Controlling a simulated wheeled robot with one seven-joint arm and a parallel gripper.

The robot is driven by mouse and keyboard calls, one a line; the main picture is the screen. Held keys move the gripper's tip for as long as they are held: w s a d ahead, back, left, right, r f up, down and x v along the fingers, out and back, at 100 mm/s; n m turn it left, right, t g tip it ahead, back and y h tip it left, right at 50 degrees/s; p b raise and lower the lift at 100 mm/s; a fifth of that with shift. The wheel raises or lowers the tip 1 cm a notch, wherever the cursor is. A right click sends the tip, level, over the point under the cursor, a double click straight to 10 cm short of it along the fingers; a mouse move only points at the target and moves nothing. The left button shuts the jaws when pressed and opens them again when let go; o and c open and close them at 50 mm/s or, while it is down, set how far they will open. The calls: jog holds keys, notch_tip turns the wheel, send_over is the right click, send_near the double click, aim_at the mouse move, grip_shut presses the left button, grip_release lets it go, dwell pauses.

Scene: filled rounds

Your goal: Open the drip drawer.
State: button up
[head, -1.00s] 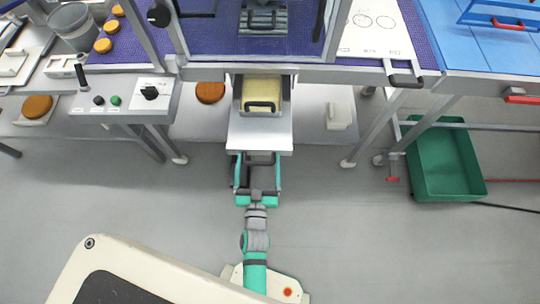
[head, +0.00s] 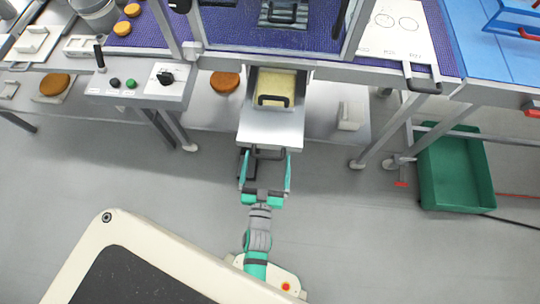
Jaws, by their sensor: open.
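The drip drawer (head: 270,128) shows as a pale grey metal panel jutting out below the front of the machine frame. A dark bar handle (head: 268,153) is at its near end. A tray with a pale yellow block (head: 277,83) and its own dark handle sits just behind the panel. My gripper (head: 266,160) is open, with its teal and dark fingers on the left and right of the drawer's handle. It holds nothing that I can see. I cannot tell whether the fingers touch the handle.
A lower shelf holds an orange-brown round (head: 225,82) at left and a white block (head: 349,116) at right. A control box (head: 140,85) and table legs flank the drawer. A green crate (head: 456,175) stands on the floor at right. The floor around my arm is clear.

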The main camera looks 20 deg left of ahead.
jog(key=v, duration=0.9)
dwell(0.3)
jog(key=s+d+r+m+g+h, duration=0.1)
jog(key=s+d+r+m+h, duration=0.2)
jog(key=s+d+r, duration=0.7)
jog(key=d+h, duration=0.2)
jog(key=shift+d+m+g+h, duration=0.3)
jog(key=shift+m+h, duration=0.1)
jog(key=shift+s, duration=0.1)
dwell(1.6)
